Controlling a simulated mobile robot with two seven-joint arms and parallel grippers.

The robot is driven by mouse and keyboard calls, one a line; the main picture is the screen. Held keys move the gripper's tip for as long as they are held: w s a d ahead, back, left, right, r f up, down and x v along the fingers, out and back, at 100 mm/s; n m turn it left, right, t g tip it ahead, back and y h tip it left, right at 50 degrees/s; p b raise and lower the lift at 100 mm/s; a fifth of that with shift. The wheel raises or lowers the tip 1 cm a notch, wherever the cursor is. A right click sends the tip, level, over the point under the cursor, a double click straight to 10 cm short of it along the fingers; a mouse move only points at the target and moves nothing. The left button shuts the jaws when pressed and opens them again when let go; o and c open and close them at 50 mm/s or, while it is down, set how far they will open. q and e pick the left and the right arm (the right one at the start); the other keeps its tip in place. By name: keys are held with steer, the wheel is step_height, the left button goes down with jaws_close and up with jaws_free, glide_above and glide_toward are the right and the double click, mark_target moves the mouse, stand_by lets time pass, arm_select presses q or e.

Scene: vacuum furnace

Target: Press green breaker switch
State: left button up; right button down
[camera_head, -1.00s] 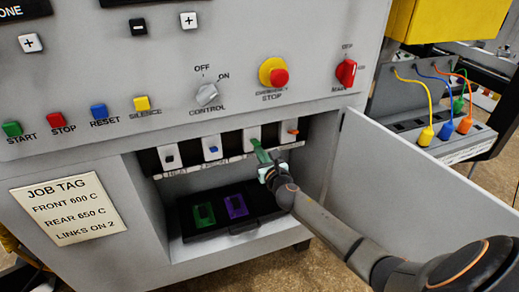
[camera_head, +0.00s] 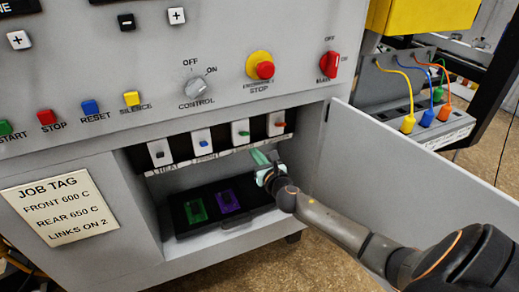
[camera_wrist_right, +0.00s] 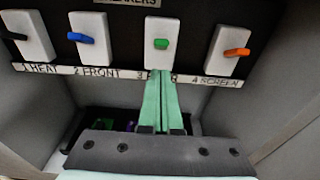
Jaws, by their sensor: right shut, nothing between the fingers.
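The green breaker switch (camera_head: 243,133) is the third in a row of white breakers inside the open recess of the grey cabinet. In the right wrist view the green switch (camera_wrist_right: 161,44) is straight ahead on its white plate, fully visible. My right gripper (camera_head: 261,157) is shut and empty, with its pale green fingers a little below and in front of the green breaker. In the wrist view the right gripper's fingertips (camera_wrist_right: 161,76) point at the lower end of that plate, and they seem apart from the switch. The fingers partly cover the label below it. My left gripper is not in view.
Black (camera_wrist_right: 15,36), blue (camera_wrist_right: 80,38) and orange (camera_wrist_right: 237,52) switches flank the green one closely. A black tray (camera_head: 180,228) with green and purple pieces lies on the recess floor. The open door (camera_head: 400,170) stands to the right of my arm.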

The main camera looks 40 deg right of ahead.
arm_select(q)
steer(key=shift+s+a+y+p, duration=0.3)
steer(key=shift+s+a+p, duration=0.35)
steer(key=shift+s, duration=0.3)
arm_select(e)
steer(key=s+r, duration=0.1)
steer(key=r, duration=0.1)
steer(key=s+a+r, duration=0.1)
steer(key=s, duration=0.1)
steer(key=shift+s+r, duration=0.15)
steer(key=shift+r, duration=0.2)
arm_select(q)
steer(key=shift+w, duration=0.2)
